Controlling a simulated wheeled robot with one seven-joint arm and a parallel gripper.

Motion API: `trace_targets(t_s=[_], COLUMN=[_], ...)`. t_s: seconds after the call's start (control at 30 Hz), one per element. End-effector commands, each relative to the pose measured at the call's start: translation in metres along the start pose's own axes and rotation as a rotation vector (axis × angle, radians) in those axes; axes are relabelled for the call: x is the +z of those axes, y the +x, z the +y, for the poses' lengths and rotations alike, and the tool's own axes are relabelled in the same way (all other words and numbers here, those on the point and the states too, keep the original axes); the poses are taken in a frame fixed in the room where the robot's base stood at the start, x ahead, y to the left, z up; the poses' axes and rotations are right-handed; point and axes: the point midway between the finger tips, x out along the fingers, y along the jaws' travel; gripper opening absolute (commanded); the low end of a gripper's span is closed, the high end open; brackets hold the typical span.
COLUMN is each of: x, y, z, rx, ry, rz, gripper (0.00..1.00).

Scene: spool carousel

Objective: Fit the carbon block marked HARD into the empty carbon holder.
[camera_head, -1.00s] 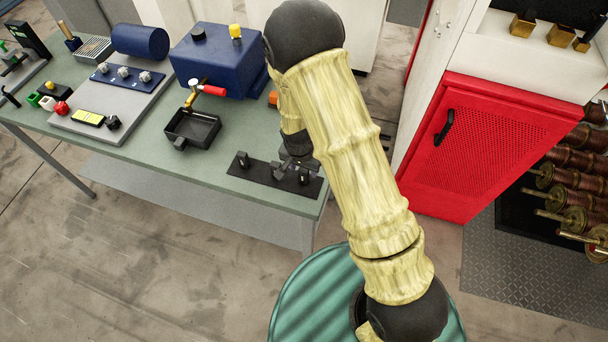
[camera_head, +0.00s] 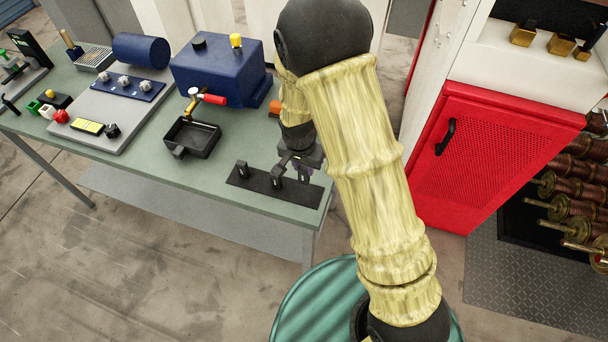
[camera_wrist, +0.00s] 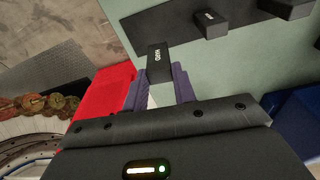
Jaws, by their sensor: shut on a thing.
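My gripper (camera_wrist: 160,88) is shut on a black carbon block (camera_wrist: 158,62) with white HARD lettering, seen between its two purple-grey fingers in the wrist view. In the head view my gripper (camera_head: 301,172) is over the right end of a black strip (camera_head: 258,183) on the green bench. Two other dark blocks, a middle one (camera_wrist: 210,24) and a far one (camera_wrist: 290,9), stand on the strip. The held block looks nearer the wrist camera than these; I cannot tell its clearance above the strip. I cannot make out the empty carbon holder in either view.
A black tray (camera_head: 192,137) and a blue box (camera_head: 220,70) stand on the bench left of my arm. A red cabinet (camera_head: 490,150) is to the right. Copper spools (camera_head: 575,190) sit beyond it. Bare floor lies in front of the bench.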

Motion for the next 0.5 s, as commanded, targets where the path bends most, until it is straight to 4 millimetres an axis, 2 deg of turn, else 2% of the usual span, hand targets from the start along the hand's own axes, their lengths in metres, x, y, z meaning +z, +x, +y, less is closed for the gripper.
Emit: trace_targets(t_s=[0.23,0.5], x=[-0.006,-0.007], y=[-0.036,-0.045], z=[-0.001,0.0], rx=[-0.003,0.0], ry=[-0.001,-0.001], rz=[0.003,0.0], gripper=[0.03,0.03])
